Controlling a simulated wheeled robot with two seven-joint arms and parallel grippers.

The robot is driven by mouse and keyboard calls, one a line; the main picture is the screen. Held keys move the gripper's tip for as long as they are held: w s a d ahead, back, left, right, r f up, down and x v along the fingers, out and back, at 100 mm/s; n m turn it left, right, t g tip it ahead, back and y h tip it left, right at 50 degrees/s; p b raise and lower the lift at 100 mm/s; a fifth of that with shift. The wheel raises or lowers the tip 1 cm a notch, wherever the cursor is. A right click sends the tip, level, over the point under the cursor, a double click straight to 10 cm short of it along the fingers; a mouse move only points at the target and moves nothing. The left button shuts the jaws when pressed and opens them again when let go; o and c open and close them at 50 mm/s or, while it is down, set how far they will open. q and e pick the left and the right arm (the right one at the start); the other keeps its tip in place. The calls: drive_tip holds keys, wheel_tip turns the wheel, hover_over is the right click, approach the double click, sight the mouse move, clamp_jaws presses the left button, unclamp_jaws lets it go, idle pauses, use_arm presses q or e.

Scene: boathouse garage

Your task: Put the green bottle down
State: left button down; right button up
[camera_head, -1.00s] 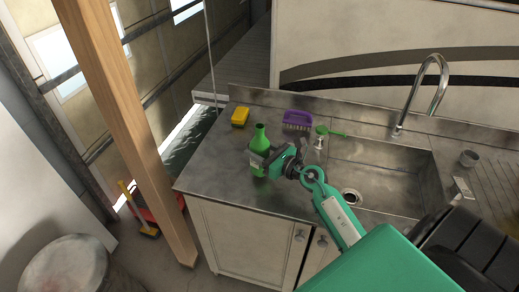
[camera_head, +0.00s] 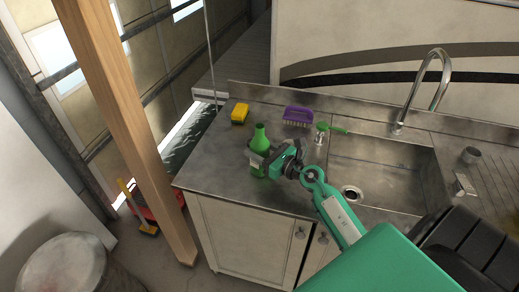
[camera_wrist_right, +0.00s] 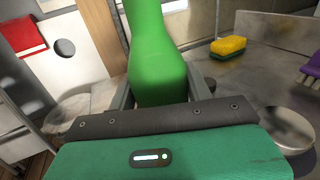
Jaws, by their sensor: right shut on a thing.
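The green bottle (camera_head: 260,139) is upright at the left part of the steel counter (camera_head: 215,158). My right gripper (camera_head: 259,160) is shut around its body, reaching in from the right. In the right wrist view the bottle (camera_wrist_right: 155,65) stands between the two fingers (camera_wrist_right: 160,95). Its base is hidden behind the gripper there, and in the head view I cannot tell for certain whether the base touches the counter. My left gripper is not in view.
A yellow sponge (camera_head: 240,113), a purple brush (camera_head: 298,116) and a green brush (camera_head: 332,128) lie toward the back of the counter. A soap dispenser (camera_head: 320,138) stands by the sink (camera_head: 385,165). A wooden post (camera_head: 130,120) rises left of the counter. Counter left of the bottle is clear.

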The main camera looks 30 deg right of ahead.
drive_tip(key=shift+f, duration=0.15)
drive_tip(key=o, duration=1.3)
drive_tip(key=shift+s, duration=0.1)
drive_tip(key=b+v, duration=0.4)
drive_tip(key=v, duration=0.8)
drive_tip(key=shift+s+f, duration=0.1)
drive_tip(key=shift+s+d+b, duration=0.2)
drive_tip(key=shift+s+b, duration=0.2)
drive_tip(key=shift+s, duration=0.3)
